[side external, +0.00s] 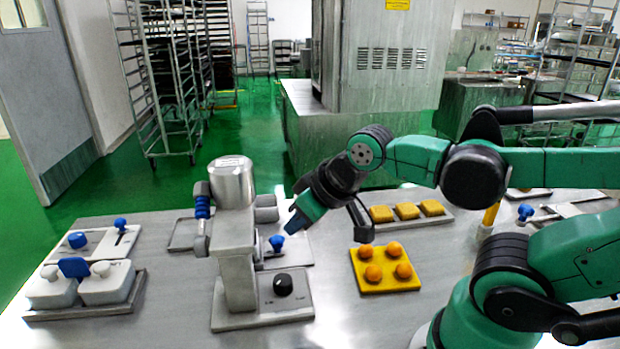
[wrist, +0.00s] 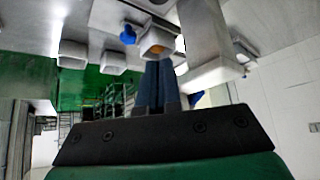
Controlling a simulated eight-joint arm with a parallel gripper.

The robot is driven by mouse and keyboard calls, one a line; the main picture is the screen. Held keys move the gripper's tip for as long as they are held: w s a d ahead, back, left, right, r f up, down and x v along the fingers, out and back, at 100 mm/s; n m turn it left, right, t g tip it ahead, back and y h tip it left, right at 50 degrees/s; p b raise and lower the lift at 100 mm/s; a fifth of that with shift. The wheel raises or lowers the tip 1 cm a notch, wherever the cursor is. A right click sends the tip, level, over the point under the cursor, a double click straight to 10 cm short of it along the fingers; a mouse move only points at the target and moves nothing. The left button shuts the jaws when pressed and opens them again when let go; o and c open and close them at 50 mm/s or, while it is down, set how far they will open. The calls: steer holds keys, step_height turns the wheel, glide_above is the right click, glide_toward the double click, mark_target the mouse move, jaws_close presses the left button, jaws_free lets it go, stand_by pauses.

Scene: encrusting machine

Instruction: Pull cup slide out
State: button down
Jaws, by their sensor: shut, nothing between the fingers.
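The encrusting machine (side external: 236,245) has a silver hopper, a grey column and a base with a black dial. A blue knob (side external: 277,242) stands at its right side, just below my gripper (side external: 291,229). My gripper is shut and empty, pointing down and left. In the wrist view my blue fingers (wrist: 156,65) lie close to a pale square cup (wrist: 151,36) with something orange inside; I cannot tell whether they touch it. The machine's column (wrist: 207,45) is right of them in that view. Which part is the cup slide I cannot tell for sure.
A yellow tray with orange balls (side external: 387,250) and a tray of yellow squares (side external: 407,213) stand right of the machine. White containers with a blue piece (side external: 80,282) sit at the left.

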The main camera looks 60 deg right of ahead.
steer(key=c, duration=1)
jaws_free()
steer(key=shift+c, duration=0.2)
steer(key=o, duration=0.3)
steer(key=shift+w+d, duration=0.15)
steer(key=shift+w, duration=0.2)
steer(key=m+g+h, duration=0.2)
steer(key=m+g, duration=0.1)
steer(key=m, duration=0.2)
glide_toward(278, 239)
steer(key=f, duration=0.2)
steer(key=shift+w+x, duration=0.2)
steer(key=shift+x, duration=1.6)
steer(key=shift+w+x, duration=0.2)
steer(key=shift+x, duration=1.6)
steer(key=shift+d+r, duration=0.15)
steer(key=shift+r, duration=0.05)
jaws_close()
